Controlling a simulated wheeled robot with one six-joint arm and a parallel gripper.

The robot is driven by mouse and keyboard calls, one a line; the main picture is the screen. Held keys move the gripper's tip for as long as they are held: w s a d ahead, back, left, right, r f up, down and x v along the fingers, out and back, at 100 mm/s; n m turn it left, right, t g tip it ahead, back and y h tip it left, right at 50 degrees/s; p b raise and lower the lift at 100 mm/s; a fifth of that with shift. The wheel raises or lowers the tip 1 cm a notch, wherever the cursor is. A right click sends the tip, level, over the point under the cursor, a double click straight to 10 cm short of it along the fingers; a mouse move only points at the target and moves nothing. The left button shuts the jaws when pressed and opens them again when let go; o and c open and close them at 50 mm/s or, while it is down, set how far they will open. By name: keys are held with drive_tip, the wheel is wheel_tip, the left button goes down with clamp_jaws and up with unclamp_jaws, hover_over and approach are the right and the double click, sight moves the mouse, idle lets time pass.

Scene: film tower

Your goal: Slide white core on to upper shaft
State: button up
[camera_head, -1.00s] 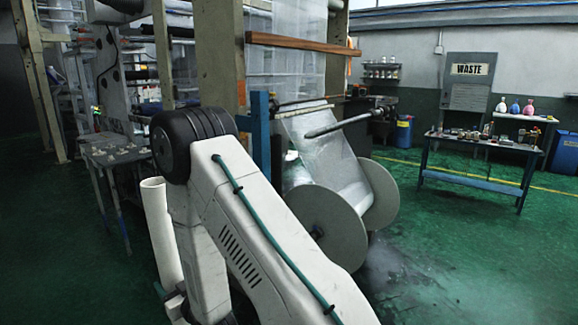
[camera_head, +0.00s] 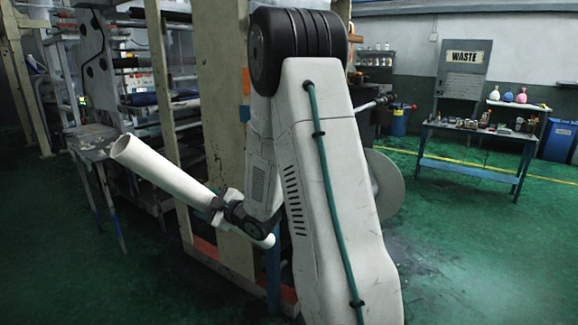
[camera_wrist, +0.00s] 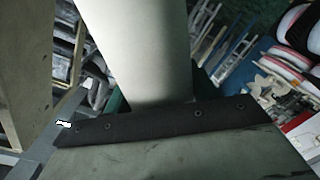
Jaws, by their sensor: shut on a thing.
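The white core (camera_head: 165,170) is a long smooth tube held tilted in the head view, its open end up at the left and its other end low at the right. My gripper (camera_head: 217,206) is shut around it, nearer the lower end. In the wrist view the core (camera_wrist: 137,50) rises pale from behind the dark-edged jaw. A dark shaft with a pale end (camera_head: 378,102) shows to the right of my arm; I cannot tell whether it is the upper shaft. My arm hides most of the winding area. The core is apart from this shaft.
The machine's tall beige post (camera_head: 225,110) stands close behind the core and my gripper. A small metal table (camera_head: 92,140) is at the left. A reel flange (camera_head: 384,185) shows beside my arm. A blue workbench (camera_head: 470,168) stands farther right, with clear green floor before it.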

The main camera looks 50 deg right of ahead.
drive_tip(key=s+d+r+n, duration=0.5)
drive_tip(key=s+d, duration=0.3)
drive_tip(key=d, duration=0.1)
drive_tip(key=s+d+r+n, duration=0.4)
drive_tip(key=s+d+r, duration=0.2)
drive_tip(key=s+d, duration=0.3)
drive_tip(key=shift+h, duration=0.3)
drive_tip(key=shift+w+f, duration=0.1)
drive_tip(key=shift+w, duration=2.8)
